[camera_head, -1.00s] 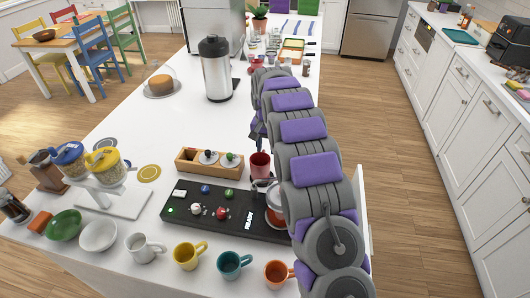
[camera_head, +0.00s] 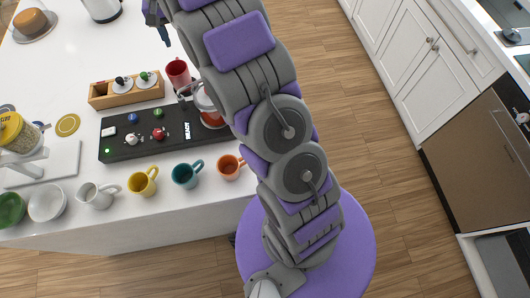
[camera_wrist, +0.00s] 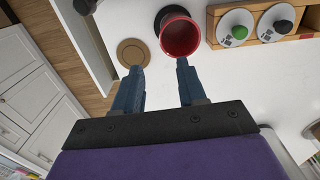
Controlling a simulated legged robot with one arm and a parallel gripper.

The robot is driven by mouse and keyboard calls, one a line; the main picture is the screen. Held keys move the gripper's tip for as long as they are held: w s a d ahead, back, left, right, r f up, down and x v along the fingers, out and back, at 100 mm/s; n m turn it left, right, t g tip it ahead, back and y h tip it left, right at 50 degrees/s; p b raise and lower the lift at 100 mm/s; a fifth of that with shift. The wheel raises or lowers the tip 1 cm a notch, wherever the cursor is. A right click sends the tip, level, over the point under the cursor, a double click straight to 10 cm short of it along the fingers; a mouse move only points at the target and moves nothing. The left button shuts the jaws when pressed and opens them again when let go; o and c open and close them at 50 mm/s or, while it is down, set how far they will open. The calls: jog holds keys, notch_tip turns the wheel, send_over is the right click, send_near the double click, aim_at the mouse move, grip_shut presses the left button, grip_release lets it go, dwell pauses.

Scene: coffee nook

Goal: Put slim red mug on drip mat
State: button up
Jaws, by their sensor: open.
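The slim red mug (camera_head: 178,72) stands upright on the white counter at the right end of the wooden box. In the wrist view I look into its open top (camera_wrist: 180,36). My gripper (camera_wrist: 159,66) is open and empty. The mug lies just beyond the fingertips, towards the right finger, whose tip overlaps its near rim in the picture; contact cannot be told. A flat tan disc (camera_wrist: 131,52) lies left of the mug in the wrist view, and a black disc (camera_wrist: 173,15) shows partly behind the mug. I cannot tell which is the drip mat.
A wooden box (camera_head: 125,92) with knobbed lids stands close beside the mug. Orange (camera_head: 229,168), teal (camera_head: 187,174) and yellow (camera_head: 142,182) mugs line the front edge. A yellow disc (camera_head: 68,125) lies left.

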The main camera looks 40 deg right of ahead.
jog(key=s+r+n, duration=0.1)
jog(key=s+r, duration=0.3)
jog(key=s, duration=0.7)
jog(key=s+f+n+g, duration=0.1)
jog(key=s+f+n, duration=0.2)
jog(key=s, duration=3.1)
jog(key=shift+a+g, duration=0.3)
jog(key=shift+a, duration=0.15)
jog(key=shift+s, duration=0.1)
